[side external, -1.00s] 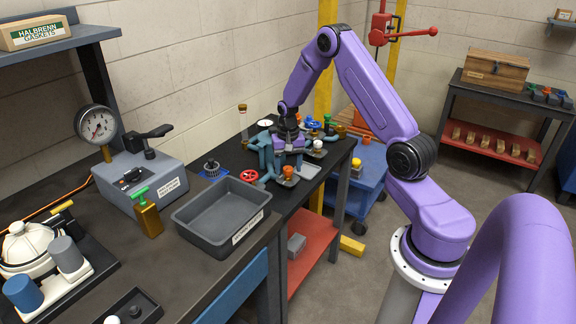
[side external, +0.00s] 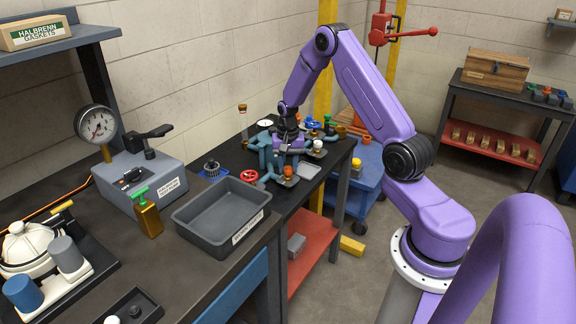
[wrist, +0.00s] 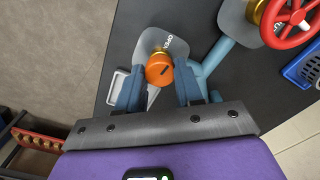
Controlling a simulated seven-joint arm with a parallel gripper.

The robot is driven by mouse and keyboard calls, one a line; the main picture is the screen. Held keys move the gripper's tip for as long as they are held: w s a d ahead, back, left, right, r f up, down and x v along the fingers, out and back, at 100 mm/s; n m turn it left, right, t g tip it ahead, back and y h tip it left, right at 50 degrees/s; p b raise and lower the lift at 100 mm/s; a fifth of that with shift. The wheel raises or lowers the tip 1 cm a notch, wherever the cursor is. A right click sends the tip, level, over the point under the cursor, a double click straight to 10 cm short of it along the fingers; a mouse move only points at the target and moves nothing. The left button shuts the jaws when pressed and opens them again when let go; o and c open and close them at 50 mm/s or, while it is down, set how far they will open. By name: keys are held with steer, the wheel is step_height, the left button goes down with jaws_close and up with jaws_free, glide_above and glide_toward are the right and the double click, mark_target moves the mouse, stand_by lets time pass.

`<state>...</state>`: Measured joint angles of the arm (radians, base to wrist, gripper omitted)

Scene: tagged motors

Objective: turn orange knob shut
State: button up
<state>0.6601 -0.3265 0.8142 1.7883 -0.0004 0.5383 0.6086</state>
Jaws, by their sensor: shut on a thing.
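The orange knob (wrist: 159,70) sits between my gripper's blue fingertips in the wrist view. A dark line marks its top, and it stands on a grey plate with the word OPEN printed beside it. My gripper (wrist: 160,84) is shut on the knob, pointing down at it from above. In the side external view the orange knob (side external: 288,170) is at the front of the valve group, just below my gripper (side external: 287,158), which partly hides it.
A red handwheel (wrist: 292,22) stands close by, and it also shows in the side external view (side external: 249,176). A blue slotted basket (wrist: 305,67) is near it. A white knob (side external: 317,145) is just right of my gripper. A grey bin (side external: 222,210) sits in front.

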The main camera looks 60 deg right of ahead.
mark_target(288, 168)
steer(key=m, duration=1.2)
steer(key=shift+m, duration=2.2)
steer(key=o, duration=1)
steer(key=shift+o, duration=0.2)
step_height(288, 168, up, 17)
steer(key=shift+r, duration=0.2)
